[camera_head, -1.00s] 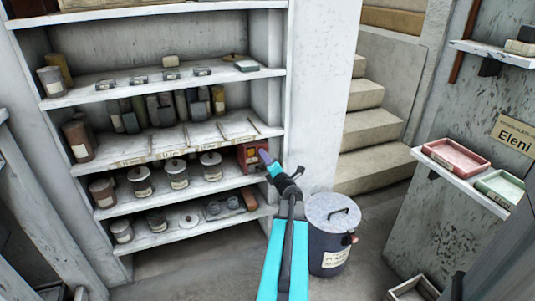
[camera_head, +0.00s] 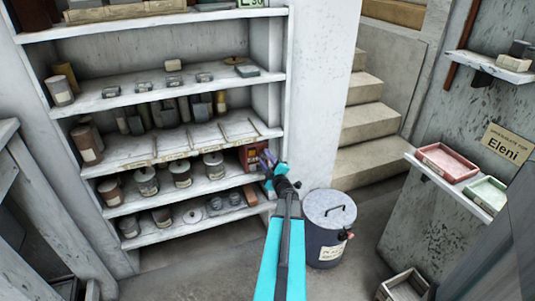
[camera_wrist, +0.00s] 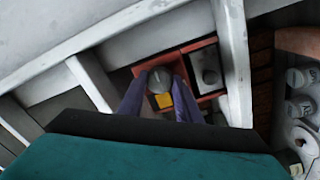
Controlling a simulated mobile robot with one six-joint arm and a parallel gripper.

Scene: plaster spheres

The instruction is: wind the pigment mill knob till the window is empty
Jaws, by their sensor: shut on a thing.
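The pigment mill (camera_head: 250,157) is a red box at the right end of a shelf in the head view. In the wrist view its round grey knob (camera_wrist: 158,76) sits between the two purple fingers of my gripper (camera_wrist: 160,82), which are shut on it. A yellow square window (camera_wrist: 163,100) shows just below the knob, so it still has colour in it. In the head view my gripper (camera_head: 267,158) reaches the mill's front from the right, and the knob is hidden there.
A grey lidded bin (camera_head: 328,235) stands on the floor right of my arm. A pink tray (camera_head: 447,161) and a green tray (camera_head: 487,193) lie on the right ledge. A white divider (camera_wrist: 231,60) stands close right of the mill.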

